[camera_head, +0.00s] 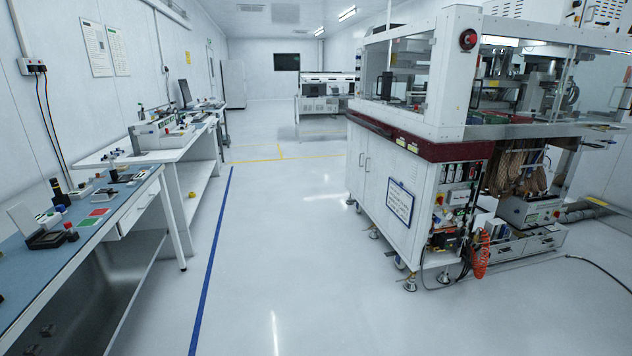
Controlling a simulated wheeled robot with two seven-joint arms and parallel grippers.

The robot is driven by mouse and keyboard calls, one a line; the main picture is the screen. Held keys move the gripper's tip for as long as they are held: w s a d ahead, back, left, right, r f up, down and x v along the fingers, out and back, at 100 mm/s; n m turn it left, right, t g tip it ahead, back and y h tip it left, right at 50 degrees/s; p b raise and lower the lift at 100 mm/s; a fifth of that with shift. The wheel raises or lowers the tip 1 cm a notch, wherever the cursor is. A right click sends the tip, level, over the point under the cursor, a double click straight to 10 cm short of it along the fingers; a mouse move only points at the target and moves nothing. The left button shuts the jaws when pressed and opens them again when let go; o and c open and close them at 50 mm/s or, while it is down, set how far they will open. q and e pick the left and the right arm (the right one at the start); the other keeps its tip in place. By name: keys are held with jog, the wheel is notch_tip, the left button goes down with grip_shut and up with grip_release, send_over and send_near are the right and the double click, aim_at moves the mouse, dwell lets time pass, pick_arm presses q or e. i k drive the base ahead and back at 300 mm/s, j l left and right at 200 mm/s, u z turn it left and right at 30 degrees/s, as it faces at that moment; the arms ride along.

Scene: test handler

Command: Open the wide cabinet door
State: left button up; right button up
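The white test handler (436,85) stands on the right side of the room. Its lower cabinet has a wide door (383,188) on the side facing the aisle, and it looks shut. A blue-framed notice (400,202) is on that side, toward the near corner. Two small dark handles (363,161) sit close together near the far end, beside a seam with a narrower panel (354,160). Neither of my grippers is in view.
The aisle floor (290,260) between the machine and the left benches is clear. A blue-topped bench (110,228) with small parts and a white bench (180,153) line the left wall.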

aim_at(385, 159)
jog(key=i, duration=1.55)
jog(key=i+l+u, duration=0.1)
jog(key=i, duration=1.45)
jog(key=i+l+z, duration=0.2)
jog(key=i+z, duration=0.2)
jog(key=i, duration=0.25)
jog(key=i+z, duration=0.45)
jog(key=i, duration=0.15)
jog(key=i+j+z, duration=0.2)
jog(key=i+z, duration=0.2)
jog(key=i, duration=0.25)
